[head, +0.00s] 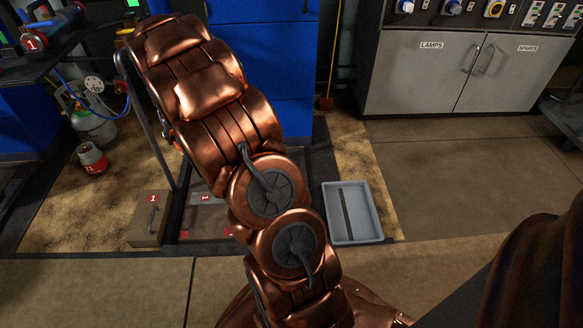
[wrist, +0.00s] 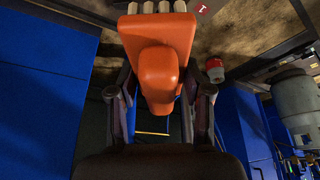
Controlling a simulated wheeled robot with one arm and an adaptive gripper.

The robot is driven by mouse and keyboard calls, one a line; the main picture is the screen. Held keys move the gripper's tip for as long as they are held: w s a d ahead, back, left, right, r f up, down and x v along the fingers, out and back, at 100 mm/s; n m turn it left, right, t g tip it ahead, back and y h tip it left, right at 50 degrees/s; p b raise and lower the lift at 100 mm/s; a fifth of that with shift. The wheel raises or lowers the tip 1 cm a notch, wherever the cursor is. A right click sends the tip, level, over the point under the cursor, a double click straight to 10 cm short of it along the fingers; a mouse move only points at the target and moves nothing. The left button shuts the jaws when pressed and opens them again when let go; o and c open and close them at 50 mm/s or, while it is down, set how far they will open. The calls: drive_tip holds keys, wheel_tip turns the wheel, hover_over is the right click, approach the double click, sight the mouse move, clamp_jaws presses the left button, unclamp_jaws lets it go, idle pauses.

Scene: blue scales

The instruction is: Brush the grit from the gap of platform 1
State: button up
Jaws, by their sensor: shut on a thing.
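In the wrist view my gripper (wrist: 162,105) is shut on an orange brush (wrist: 160,65), with pale bristles (wrist: 158,6) at the top edge. In the head view my own copper arm hides the gripper and the brush. A grey platform (head: 205,224) with a red "1" label lies in a dark frame on the floor, partly behind my arm. Its gap is too small and covered to make out clearly, and any grit in it cannot be told. A red "1" label (wrist: 202,9) shows near the bristles in the wrist view.
A tan box (head: 148,232) marked 1 stands left of the platform. A grey tray (head: 375,238) holding a dark strip lies to its right. Gas cylinders (head: 95,125) and blue cabinets (head: 262,62) stand behind. The floor at right (head: 450,185) is clear.

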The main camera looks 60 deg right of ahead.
drive_tip(key=s+d+f+m+h+b, duration=0.15)
drive_tip(key=s+d+f, duration=0.35)
drive_tip(key=d+f, duration=0.75)
drive_tip(key=s+d+f+m, duration=0.35)
drive_tip(key=d+f, duration=0.65)
drive_tip(key=d, duration=0.5)
drive_tip(key=shift+m+g+h, duration=0.25)
drive_tip(key=shift+m+g, duration=0.45)
drive_tip(key=shift+m, duration=0.2)
drive_tip(key=s+d+f+b, duration=0.2)
drive_tip(key=s+f+b, duration=0.1)
drive_tip(key=f, duration=0.3)
drive_tip(key=s+d+f+b, duration=0.3)
drive_tip(key=f, duration=0.3)
drive_tip(key=s+d+f+b, duration=0.2)
drive_tip(key=s+d+f, duration=0.1)
drive_tip(key=f, duration=0.4)
drive_tip(key=shift+s+b, duration=0.4)
drive_tip(key=shift+s, duration=0.05)
drive_tip(key=shift+a+r, duration=0.1)
